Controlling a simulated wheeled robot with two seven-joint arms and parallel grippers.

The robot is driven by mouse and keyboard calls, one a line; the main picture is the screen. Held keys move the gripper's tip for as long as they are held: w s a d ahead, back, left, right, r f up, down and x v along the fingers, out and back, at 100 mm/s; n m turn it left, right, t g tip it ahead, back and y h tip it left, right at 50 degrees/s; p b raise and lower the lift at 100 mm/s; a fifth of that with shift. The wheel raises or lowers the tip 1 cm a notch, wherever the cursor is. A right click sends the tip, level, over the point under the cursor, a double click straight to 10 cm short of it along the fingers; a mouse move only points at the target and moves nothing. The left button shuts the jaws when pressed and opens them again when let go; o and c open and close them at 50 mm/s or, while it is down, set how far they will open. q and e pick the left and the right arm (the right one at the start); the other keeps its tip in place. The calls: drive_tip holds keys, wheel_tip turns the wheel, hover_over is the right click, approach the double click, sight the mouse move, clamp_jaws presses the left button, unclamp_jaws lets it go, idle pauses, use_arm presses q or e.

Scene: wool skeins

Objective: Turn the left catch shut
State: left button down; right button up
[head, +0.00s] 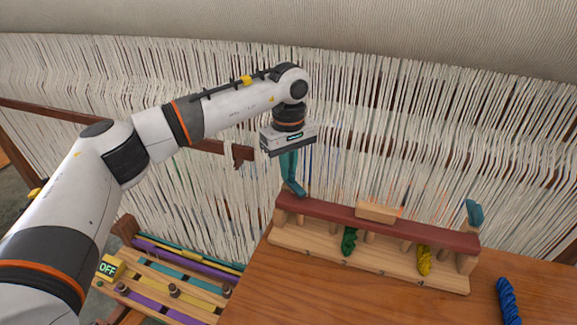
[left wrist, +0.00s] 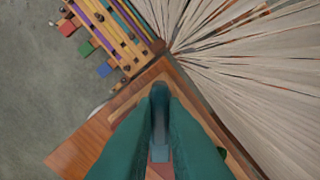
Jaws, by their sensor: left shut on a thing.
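The left catch (head: 295,190) is a small blue-grey piece at the left end of the dark red bar (head: 380,228) on a wooden rack. My left gripper (head: 292,182) reaches down onto it with teal fingers shut around it. In the left wrist view the catch (left wrist: 160,120) shows as a narrow dark strip between the two fingers. The fingers hide much of it, so I cannot tell its exact turn. The right catch (head: 474,211), teal, sticks up at the bar's right end. My right gripper is not in view.
Green (head: 349,240) and yellow (head: 424,260) skeins hang in the rack below the bar. A blue skein (head: 508,301) lies on the wooden table (head: 400,305) at right. Loom threads (head: 420,130) stand close behind. A slatted frame with an OFF sign (head: 108,268) is at lower left.

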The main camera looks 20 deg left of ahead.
use_arm(q)
drive_tip(key=shift+m, duration=2)
drive_tip(key=c, duration=1.5)
unclamp_jaws()
wheel_tip(320, 180, up, 12)
drive_tip(key=shift+r+b, duration=0.1)
drive_tip(key=shift+b, duration=0.4)
